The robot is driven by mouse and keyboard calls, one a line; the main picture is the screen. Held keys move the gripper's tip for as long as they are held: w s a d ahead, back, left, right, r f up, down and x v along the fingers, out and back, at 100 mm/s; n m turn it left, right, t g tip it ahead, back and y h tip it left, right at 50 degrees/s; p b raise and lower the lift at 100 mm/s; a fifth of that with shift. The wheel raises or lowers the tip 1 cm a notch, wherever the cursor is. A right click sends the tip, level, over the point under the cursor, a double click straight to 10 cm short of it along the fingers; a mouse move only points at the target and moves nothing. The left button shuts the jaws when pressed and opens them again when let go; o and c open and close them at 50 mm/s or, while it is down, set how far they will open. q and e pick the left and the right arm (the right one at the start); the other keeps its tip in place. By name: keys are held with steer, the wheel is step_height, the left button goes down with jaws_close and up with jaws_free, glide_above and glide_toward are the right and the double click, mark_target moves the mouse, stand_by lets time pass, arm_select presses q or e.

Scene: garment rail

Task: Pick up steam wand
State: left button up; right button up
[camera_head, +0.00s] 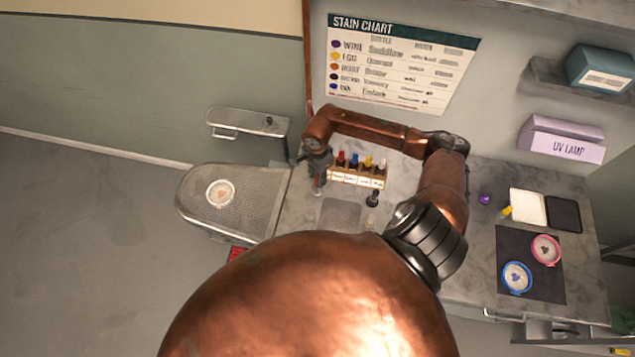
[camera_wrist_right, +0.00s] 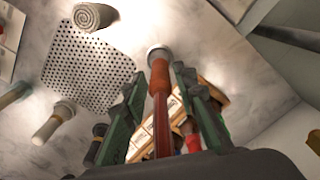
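In the right wrist view an orange-brown rod with a grey end, which looks like the steam wand (camera_wrist_right: 160,78), lies between the green fingers of my right gripper (camera_wrist_right: 158,82). Its lower part is darker red. The fingers stand close on both sides of it; whether they press on it I cannot tell. In the head view my right gripper (camera_head: 318,168) points down over the counter, left of the small bottle rack (camera_head: 357,180). The wand is not clear there. My left gripper is not in view.
Several bottles with coloured caps stand in the rack. A perforated pressing board (camera_head: 240,207) is at left. A dark mat (camera_head: 512,240) with pink and blue rings lies on the right counter.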

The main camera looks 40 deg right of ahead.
steer(key=c, duration=0.3)
jaws_close()
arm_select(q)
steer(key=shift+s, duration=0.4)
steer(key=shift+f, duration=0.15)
arm_select(e)
steer(key=shift+r, duration=0.15)
steer(key=shift+w+r, duration=0.1)
steer(key=shift+r, duration=0.1)
step_height(320, 180, up, 2)
steer(key=shift+r+b, duration=0.1)
steer(key=shift+b, duration=0.85)
arm_select(q)
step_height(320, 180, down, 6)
steer(key=b, duration=0.4)
arm_select(e)
steer(key=w+a+r, duration=0.1)
steer(key=a+r, duration=0.9)
steer(key=a, duration=0.4)
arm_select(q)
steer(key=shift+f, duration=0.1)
arm_select(e)
steer(key=shift+w+r, duration=0.1)
